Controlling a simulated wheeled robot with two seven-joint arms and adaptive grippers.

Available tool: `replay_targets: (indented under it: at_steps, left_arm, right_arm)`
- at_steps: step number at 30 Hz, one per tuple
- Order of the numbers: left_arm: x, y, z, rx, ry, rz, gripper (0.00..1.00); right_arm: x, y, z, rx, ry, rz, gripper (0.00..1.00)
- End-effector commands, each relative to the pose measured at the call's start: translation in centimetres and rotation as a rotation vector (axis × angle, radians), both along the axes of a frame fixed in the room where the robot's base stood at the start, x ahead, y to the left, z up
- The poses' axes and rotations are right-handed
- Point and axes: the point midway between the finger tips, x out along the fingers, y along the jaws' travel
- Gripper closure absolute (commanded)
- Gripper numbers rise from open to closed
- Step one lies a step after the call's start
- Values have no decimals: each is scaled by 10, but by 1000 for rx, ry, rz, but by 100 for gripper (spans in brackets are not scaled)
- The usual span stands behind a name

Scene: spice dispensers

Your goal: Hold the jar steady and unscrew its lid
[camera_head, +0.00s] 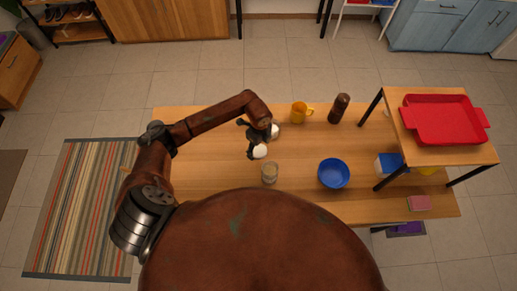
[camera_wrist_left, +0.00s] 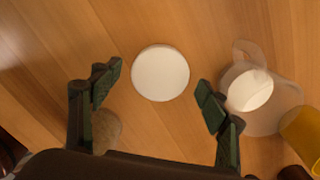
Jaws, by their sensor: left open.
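A white round disc (camera_wrist_left: 160,72), seemingly the jar's lid seen from above, lies between and beyond my left gripper's fingertips in the left wrist view. In the head view it shows as a white round top (camera_head: 260,151) just below the gripper. The body beneath it is hidden, so I cannot tell how the lid sits. My left gripper (camera_head: 249,138) is open and empty, its fingers apart on either side of the disc in the wrist view. Whether they are level with it is unclear. My right gripper is not in view.
A whitish see-through vessel with a handle (camera_wrist_left: 262,104) stands close to the right finger in the wrist view. A yellow mug (camera_head: 301,113), dark bottle (camera_head: 339,108), clear glass (camera_head: 269,173) and blue bowl (camera_head: 334,173) share the table. A raised shelf with a red tray (camera_head: 442,119) stands right.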

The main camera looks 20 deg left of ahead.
Motion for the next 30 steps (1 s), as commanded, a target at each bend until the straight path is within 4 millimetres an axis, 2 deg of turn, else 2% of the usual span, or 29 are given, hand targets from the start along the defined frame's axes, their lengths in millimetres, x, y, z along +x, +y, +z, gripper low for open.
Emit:
replay_targets:
  at_steps: [9,15,21,30]
  left_arm:
    - [1,0,67,2,-6,-3,31]
    - [1,0,97,0,-2,-2,31]
    - [0,0,109,1,-1,-1,31]
    - [0,-1,109,0,0,-2,31]
  right_arm:
    - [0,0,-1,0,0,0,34]
    - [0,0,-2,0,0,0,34]
    - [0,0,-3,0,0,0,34]
    - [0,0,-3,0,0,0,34]
